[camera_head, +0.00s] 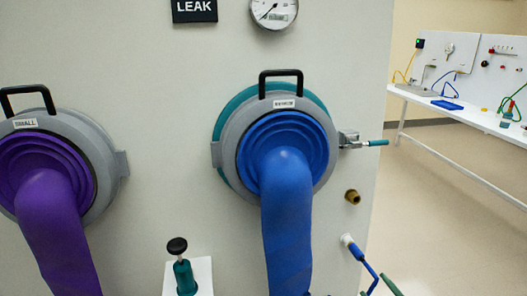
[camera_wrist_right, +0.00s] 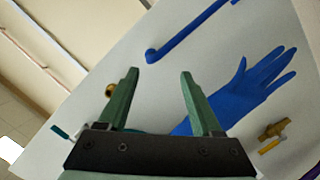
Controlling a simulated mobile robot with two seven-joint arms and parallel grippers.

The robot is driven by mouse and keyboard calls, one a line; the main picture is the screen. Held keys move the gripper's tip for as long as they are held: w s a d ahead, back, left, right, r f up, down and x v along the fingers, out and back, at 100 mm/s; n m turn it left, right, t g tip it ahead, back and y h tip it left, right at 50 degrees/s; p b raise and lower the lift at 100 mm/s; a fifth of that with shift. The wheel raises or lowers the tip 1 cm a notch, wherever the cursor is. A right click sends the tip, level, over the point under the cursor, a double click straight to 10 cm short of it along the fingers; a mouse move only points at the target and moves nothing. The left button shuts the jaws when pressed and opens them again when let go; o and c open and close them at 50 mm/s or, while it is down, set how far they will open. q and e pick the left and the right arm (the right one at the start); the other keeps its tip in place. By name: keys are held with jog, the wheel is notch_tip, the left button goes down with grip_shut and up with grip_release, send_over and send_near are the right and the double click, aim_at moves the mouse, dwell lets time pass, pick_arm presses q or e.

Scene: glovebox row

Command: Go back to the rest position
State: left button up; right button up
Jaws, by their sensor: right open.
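My right gripper (camera_wrist_right: 159,72) is open in the right wrist view, with two green fingers apart and nothing between them. In the head view only a green tip of it (camera_head: 391,285) shows at the bottom edge, right of the blue glove sleeve. The sleeve (camera_head: 287,225) hangs from the round port (camera_head: 222,130) on the pale panel. A blue glove hand (camera_wrist_right: 262,85) with spread fingers shows right of the gripper in the right wrist view; part of it is hidden behind a finger. My left gripper is not in view.
A purple sleeve (camera_head: 52,225) hangs from the left port. A blue bent tube (camera_head: 362,262) and a brass fitting (camera_head: 352,196) stick out of the panel near my right gripper. Open floor (camera_head: 440,215) lies right, before a white bench (camera_head: 465,116).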

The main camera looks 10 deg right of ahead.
jog(key=s+a+f+m+g+y, duration=0.3)
jog(key=s+a+f+m+g, duration=0.2)
jog(key=s+a+f, duration=1)
jog(key=s+f+m, duration=0.1)
jog(key=s+f, duration=0.1)
jog(key=s, duration=0.1)
jog(key=shift+a+f, duration=0.35)
